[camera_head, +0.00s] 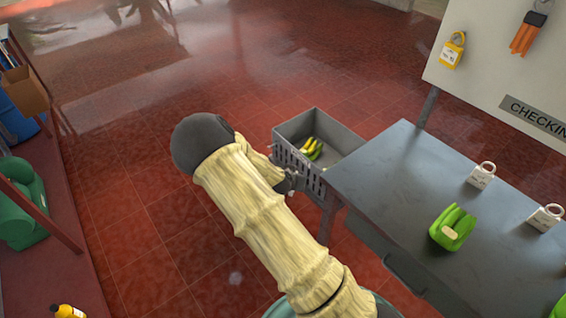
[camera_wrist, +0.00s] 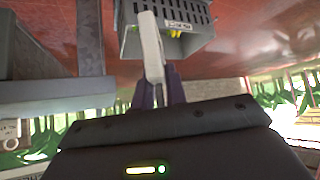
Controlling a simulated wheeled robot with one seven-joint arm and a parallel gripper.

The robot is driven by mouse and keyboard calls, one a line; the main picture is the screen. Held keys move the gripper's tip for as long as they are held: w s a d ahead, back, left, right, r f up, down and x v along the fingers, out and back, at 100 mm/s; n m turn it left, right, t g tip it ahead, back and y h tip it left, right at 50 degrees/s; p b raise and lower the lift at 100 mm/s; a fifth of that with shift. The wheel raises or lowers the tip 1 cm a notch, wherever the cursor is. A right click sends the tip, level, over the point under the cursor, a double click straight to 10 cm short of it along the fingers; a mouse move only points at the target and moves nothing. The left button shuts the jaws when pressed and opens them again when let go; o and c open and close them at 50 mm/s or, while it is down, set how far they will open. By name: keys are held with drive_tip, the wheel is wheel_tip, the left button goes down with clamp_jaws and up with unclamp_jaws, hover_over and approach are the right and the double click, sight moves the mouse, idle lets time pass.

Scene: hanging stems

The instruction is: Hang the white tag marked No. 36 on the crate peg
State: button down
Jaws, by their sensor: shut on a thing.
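My gripper (camera_head: 291,182) is beside the near wall of the grey crate (camera_head: 345,135) in the head view, largely hidden by my own arm. In the wrist view my gripper (camera_wrist: 157,90) is shut on a white tag (camera_wrist: 151,48), seen nearly edge-on and standing out from the fingers. Its number cannot be read. The tag overlaps the front of the crate (camera_wrist: 190,43) in this view; I cannot tell whether they touch. The crate wall carries a small label (camera_wrist: 178,23). I cannot make out the peg clearly.
Bananas (camera_head: 312,148) lie in the crate. A white board (camera_head: 500,65) with a yellow tag (camera_head: 452,50) stands behind.

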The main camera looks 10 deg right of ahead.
drive_tip(key=s+f+n+t+y, duration=0.1)
drive_tip(key=s+f+n+y, duration=0.3)
drive_tip(key=s+f, duration=0.3)
drive_tip(key=shift+s+d+f+n, duration=0.3)
drive_tip(key=shift+s+f+n, duration=0.1)
drive_tip(key=shift+s+n, duration=0.6)
